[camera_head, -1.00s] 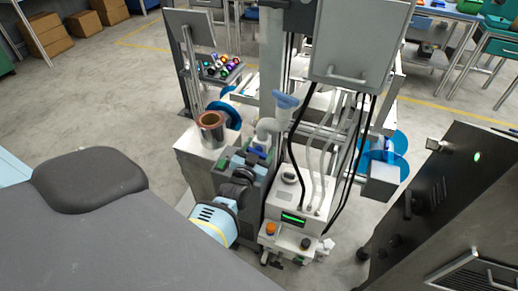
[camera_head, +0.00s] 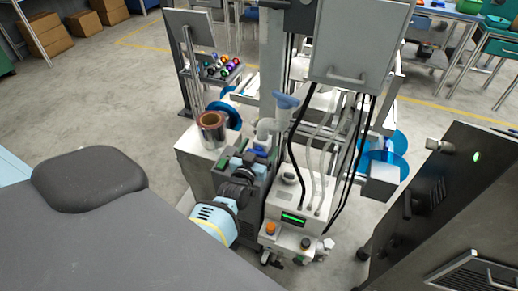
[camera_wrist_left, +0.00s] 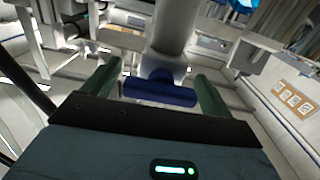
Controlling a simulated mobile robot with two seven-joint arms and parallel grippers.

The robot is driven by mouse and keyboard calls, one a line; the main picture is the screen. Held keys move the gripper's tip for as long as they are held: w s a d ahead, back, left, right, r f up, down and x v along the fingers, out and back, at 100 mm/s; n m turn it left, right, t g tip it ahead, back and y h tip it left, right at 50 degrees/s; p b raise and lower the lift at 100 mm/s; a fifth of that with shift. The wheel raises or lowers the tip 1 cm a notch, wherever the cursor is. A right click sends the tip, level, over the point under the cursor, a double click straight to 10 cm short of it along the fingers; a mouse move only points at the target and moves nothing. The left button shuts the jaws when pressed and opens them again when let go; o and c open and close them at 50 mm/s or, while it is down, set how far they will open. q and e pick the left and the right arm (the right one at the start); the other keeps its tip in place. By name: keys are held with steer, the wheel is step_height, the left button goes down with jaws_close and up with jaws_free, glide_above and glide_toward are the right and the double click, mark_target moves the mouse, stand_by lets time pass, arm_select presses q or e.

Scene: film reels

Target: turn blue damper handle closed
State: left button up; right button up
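The blue damper handle (camera_wrist_left: 160,91) is a short dark blue bar below a pale round pipe in the left wrist view. In the head view it seems to be the small blue piece (camera_head: 259,152) below the white duct elbow (camera_head: 267,130). My left gripper (camera_head: 250,158) is right at it, with its body hiding part of the area. In the left wrist view its two green fingers (camera_wrist_left: 158,92) stand apart, one beyond each end of the bar, with the handle lying crosswise between them. I cannot tell whether either finger touches it. My right gripper is not in view.
A pale blue funnel-like piece (camera_head: 286,101) stands above the duct. A white box with a green display (camera_head: 292,218) and black hoses is close on the right. A dark cabinet (camera_head: 440,210) stands far right.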

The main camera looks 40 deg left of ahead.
arm_select(q)
steer(key=v, duration=0.7)
steer(key=shift+s, duration=0.4)
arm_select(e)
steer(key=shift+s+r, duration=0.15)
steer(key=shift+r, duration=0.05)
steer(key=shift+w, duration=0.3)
arm_select(q)
steer(key=s+d+f+m+g+h+p, duration=0.1)
steer(key=s+d+f+g+h, duration=0.1)
steer(key=s, duration=0.9)
steer(key=s+d+f+m+g+h+p, duration=0.2)
steer(key=s+d, duration=0.5)
steer(key=s, duration=0.4)
steer(key=s+d+f+m+g+h+p, duration=0.1)
steer(key=s+d+f+g, duration=0.3)
steer(key=s, duration=0.7)
steer(key=shift+s+d+m+g+h+p, duration=0.15)
steer(key=shift+d+m+g+h+p, duration=0.2)
steer(key=shift+m+h, duration=0.25)
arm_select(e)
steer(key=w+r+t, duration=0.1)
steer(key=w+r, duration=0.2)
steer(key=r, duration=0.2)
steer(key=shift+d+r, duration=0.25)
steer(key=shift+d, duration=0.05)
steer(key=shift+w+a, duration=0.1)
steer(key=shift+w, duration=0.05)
